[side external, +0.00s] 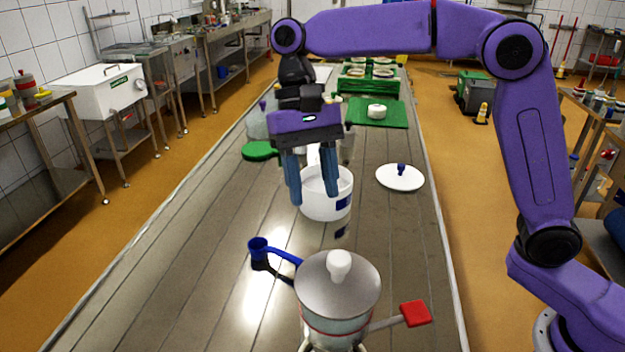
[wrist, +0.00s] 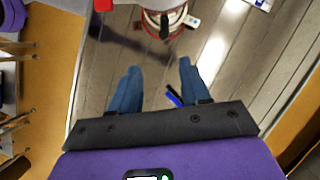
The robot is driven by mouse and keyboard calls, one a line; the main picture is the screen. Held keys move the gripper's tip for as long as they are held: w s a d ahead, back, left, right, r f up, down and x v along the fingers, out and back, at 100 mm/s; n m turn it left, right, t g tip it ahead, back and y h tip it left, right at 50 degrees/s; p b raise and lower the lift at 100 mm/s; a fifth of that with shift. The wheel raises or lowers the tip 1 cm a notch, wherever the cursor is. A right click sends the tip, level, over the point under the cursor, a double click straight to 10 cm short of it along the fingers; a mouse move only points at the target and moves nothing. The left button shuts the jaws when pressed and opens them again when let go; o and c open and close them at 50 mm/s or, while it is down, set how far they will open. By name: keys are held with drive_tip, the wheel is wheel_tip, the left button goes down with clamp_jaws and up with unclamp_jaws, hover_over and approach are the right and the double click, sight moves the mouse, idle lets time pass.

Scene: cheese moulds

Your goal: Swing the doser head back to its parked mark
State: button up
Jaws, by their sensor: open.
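A steel doser pot (side external: 338,290) with a domed lid and white knob stands at the near end of the table. A red-ended handle (side external: 415,314) sticks out to its right. A blue arm with a small cup (side external: 258,246) reaches out to its upper left, apparently the doser head. I cannot pick out a parked mark with certainty. My gripper (side external: 314,198) is open and empty, pointing down beyond the pot, in front of a white bucket and apart from the blue arm. In the wrist view its fingers (wrist: 158,66) are spread, with a small blue piece between them.
A white bucket (side external: 340,200) stands behind my fingers. A white lid (side external: 400,178) lies to its right and a green disc (side external: 260,151) to its left. A green mat (side external: 372,112) with a white mould lies farther back. The table's left middle is clear.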

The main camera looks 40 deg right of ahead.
drive_tip(key=c, duration=0.5)
drive_tip(key=shift+w+d+f, duration=0.1)
drive_tip(key=shift+d+f, duration=0.15)
drive_tip(key=shift+f, duration=0.05)
clamp_jaws()
drive_tip(key=s+d+f+m+y, duration=0.3)
drive_tip(key=d+f+m+y, duration=0.3)
drive_tip(key=m, duration=1)
drive_tip(key=s+d+f+m+y, duration=0.45)
drive_tip(key=d+m+y, duration=0.45)
drive_tip(key=m, duration=0.7)
drive_tip(key=w+a+f+t, duration=0.1)
drive_tip(key=a+f, duration=0.1)
drive_tip(key=a, duration=1.1)
drive_tip(key=shift+a, duration=0.2)
